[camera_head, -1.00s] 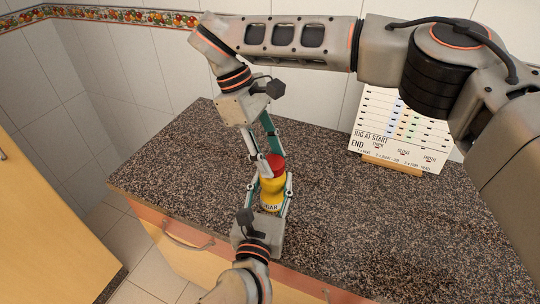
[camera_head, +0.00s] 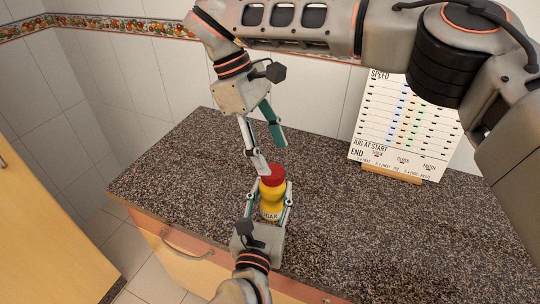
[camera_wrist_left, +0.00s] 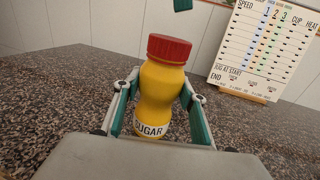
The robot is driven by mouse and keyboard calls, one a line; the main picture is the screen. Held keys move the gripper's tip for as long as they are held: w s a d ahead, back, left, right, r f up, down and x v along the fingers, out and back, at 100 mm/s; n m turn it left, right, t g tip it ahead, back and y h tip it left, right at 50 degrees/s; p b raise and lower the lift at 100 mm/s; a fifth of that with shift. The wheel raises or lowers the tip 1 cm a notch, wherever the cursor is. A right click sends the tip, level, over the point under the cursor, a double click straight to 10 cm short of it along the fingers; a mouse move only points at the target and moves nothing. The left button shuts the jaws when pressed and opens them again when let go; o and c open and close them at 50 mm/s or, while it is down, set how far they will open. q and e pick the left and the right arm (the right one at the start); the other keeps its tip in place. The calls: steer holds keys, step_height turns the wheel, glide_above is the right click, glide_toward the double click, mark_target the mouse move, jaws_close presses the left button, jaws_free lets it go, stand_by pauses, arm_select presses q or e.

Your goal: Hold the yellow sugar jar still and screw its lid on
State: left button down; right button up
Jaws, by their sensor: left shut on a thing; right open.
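The yellow sugar jar (camera_head: 271,199) stands upright on the speckled counter, and it also shows in the left wrist view (camera_wrist_left: 161,92) with its SUGAR label facing my wrist. The red lid (camera_head: 273,175) sits on top of the jar; it looks level in the left wrist view (camera_wrist_left: 169,48). How tightly it is seated I cannot tell. My left gripper (camera_head: 268,207) is shut on the jar's body, one finger on each side. My right gripper (camera_head: 274,158) is open and empty above the lid, its fingers spread wide and apart from it.
A white chart board (camera_head: 405,125) on a wooden stand (camera_head: 392,169) stands at the back right of the counter. The speckled counter (camera_head: 340,225) is clear around the jar. A drawer with a handle (camera_head: 187,248) is below the front edge.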

steer(key=shift+c, duration=0.4)
steer(key=n, duration=0.4)
steer(key=shift+w+d+r, duration=0.1)
steer(key=shift+w+d, duration=0.1)
steer(key=n, duration=0.4)
steer(key=shift+w+d+r+y, duration=0.1)
steer(key=shift+d+y, duration=0.05)
steer(key=shift+y, duration=0.25)
steer(key=n, duration=0.6)
steer(key=shift+w+d+r+t+y, duration=0.1)
steer(key=shift+r+t+y, duration=0.15)
steer(key=shift+t+y, duration=0.15)
steer(key=n, duration=0.4)
steer(key=shift+r, duration=0.15)
steer(key=n, duration=0.4)
steer(key=shift+r+y, duration=0.2)
steer(key=shift+y, duration=0.2)
steer(key=n, duration=0.4)
steer(key=shift+r+t, duration=0.2)
steer(key=shift+t, duration=0.1)
steer(key=n, duration=0.4)
steer(key=n+y, duration=0.1)
steer(key=n, duration=0.1)
steer(key=shift+s+r, duration=0.3)
steer(key=n, duration=0.4)
steer(key=shift+s+r+y, duration=0.2)
steer(key=shift+r+y, duration=0.05)
steer(key=shift+y, duration=0.15)
